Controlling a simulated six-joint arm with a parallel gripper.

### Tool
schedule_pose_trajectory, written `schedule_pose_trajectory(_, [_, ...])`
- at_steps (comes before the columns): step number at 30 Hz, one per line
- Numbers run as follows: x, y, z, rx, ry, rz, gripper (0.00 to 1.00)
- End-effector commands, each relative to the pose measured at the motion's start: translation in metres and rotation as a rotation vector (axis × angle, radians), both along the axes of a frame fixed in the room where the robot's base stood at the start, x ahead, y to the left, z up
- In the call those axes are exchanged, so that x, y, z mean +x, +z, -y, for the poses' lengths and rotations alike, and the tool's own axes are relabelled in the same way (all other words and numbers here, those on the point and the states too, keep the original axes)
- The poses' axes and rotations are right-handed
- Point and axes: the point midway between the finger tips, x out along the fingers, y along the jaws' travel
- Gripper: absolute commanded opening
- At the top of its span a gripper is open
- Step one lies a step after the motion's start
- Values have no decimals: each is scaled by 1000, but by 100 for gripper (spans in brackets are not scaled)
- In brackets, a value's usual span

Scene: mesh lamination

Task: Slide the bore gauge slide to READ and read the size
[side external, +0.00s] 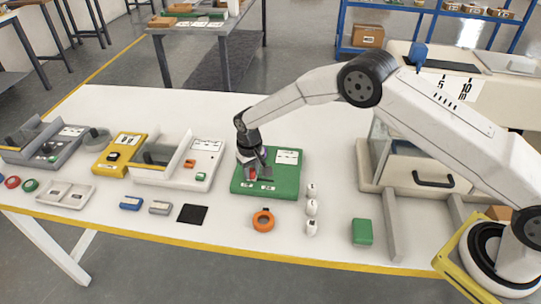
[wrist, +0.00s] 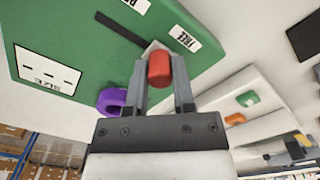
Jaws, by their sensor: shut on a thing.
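The green bore gauge (side external: 285,180) lies flat on the white table, with a printed size card (side external: 288,157) on top. In the wrist view the gauge (wrist: 60,30) has a dark slot (wrist: 122,30), a FREE label (wrist: 186,39) and a partly cut-off label (wrist: 136,4) toward the slot's other end. The slide's red knob (wrist: 160,68) is at the FREE end. My gripper (wrist: 160,75) is shut on the red knob, one finger on each side. In the side view my gripper (side external: 254,170) hides much of the slide. A purple ring (wrist: 112,100) shows beside the left finger.
An orange ring (side external: 263,219) and small white pieces (side external: 312,206) stand in front of the gauge. A pale fixture (side external: 205,165) is to its left and a green block (side external: 362,231) to its right. A black pad (side external: 192,214) lies near the front edge.

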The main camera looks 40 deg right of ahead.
Motion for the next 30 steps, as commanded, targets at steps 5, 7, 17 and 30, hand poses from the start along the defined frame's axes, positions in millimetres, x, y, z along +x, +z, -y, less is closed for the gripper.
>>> schedule_pose_trajectory(5, [-9,1,10,0,-2,-2,0])
schedule_pose_trajectory(7, [-14,1,15,0,-2,-1,0])
schedule_pose_trajectory(17, [-34,1,36,0,-2,0,0])
schedule_pose_trajectory(30, [-38,0,40,-3,-2,-7,47])
